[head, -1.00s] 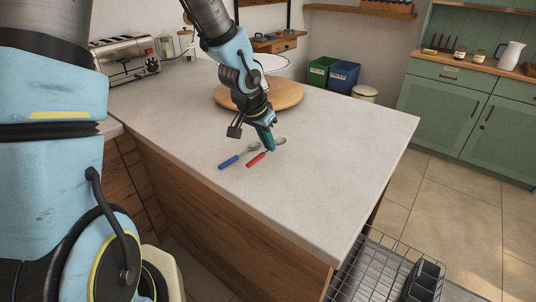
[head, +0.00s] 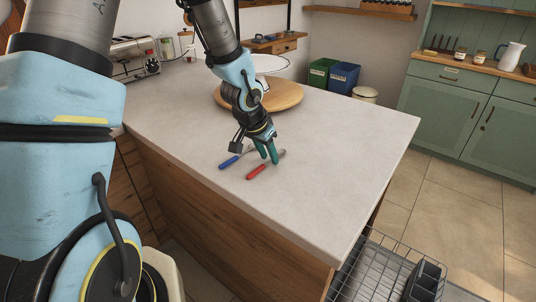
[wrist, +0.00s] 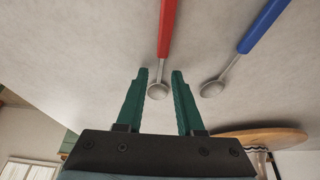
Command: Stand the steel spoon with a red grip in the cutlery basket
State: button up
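The steel spoon with a red grip (head: 257,172) lies flat on the pale counter. In the wrist view its red grip (wrist: 167,28) points away and its steel bowl (wrist: 158,91) lies between the fingertips in the picture. My gripper (head: 270,160) is open, with its green fingers apart just over the spoon; the wrist view also shows it open (wrist: 160,72). I cannot tell whether the fingertips touch the counter. The cutlery basket (head: 425,281) is the dark compartmented holder in a wire rack at the lower right, below counter height.
A spoon with a blue grip (head: 229,162) lies close to the left of the red one. A round wooden board (head: 285,96) is behind my gripper. The wire rack (head: 372,272) stands beyond the counter's right edge. The counter's front right is clear.

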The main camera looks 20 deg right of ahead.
jog(key=shift+a+r, duration=0.1)
jog(key=shift+r, duration=0.3)
jog(key=p+v, duration=0.3)
jog(key=v, duration=0.9)
jog(key=s+a+r+n+y, duration=0.1)
jog(key=a+n, duration=1)
jog(key=a, duration=1.6)
jog(key=s+y, duration=0.1)
jog(key=y, duration=0.1)
jog(key=shift+g+y, duration=0.3)
jog(key=shift+s+r, duration=0.1)
jog(key=shift+s, duration=0.05)
